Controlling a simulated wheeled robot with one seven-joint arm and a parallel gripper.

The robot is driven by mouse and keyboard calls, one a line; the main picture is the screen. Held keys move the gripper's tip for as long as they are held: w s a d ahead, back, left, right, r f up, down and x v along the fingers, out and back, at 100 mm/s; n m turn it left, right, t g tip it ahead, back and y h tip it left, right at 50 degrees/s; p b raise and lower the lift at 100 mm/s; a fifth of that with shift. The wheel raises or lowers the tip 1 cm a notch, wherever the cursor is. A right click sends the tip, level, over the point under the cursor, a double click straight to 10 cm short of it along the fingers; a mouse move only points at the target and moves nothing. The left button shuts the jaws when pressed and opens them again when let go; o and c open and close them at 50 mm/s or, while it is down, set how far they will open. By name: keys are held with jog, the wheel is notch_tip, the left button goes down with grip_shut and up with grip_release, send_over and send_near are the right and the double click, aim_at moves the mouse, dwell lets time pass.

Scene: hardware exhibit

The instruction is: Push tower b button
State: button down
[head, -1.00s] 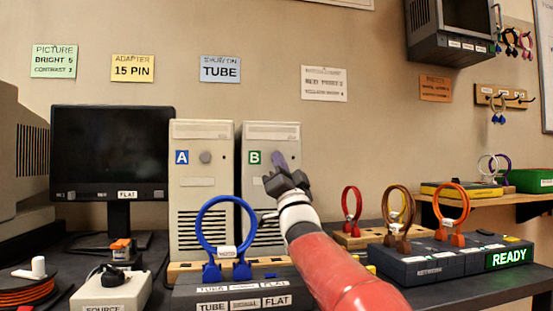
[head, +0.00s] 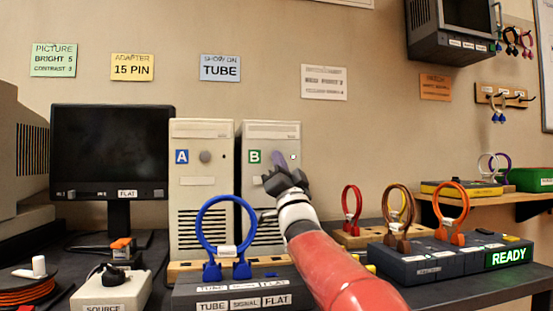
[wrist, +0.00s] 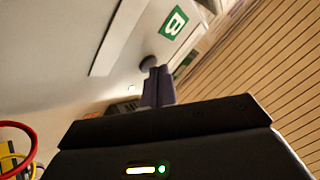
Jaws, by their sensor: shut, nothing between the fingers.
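Tower B (head: 256,205) is a beige computer tower with a green B label (head: 254,157), standing upright right of tower A. My gripper (head: 280,158) is shut and empty, with its purple fingers pointing at the upper front of tower B, right of the label. In the head view the fingers cover the tower's button. In the wrist view the dark round button (wrist: 147,62) shows right by the fingertips (wrist: 158,70), and the B label (wrist: 174,23) is beyond. I cannot tell whether the fingertips touch the button.
Tower A (head: 200,190) stands close on the left, with a blue cable loop (head: 198,225) in front of it. A red loop (head: 346,210) and a dark box with a READY display (head: 508,259) stand right of my arm. A monitor (head: 112,150) is further left.

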jog(key=shift+s+d+b, duration=0.15)
jog(key=shift+s+b, duration=0.35)
jog(key=s+d+b, duration=0.1)
jog(key=s+b, duration=0.3)
jog(key=s, duration=0.1)
jog(key=shift+s+d, duration=0.35)
jog(key=shift+s, duration=0.05)
dwell(0.4)
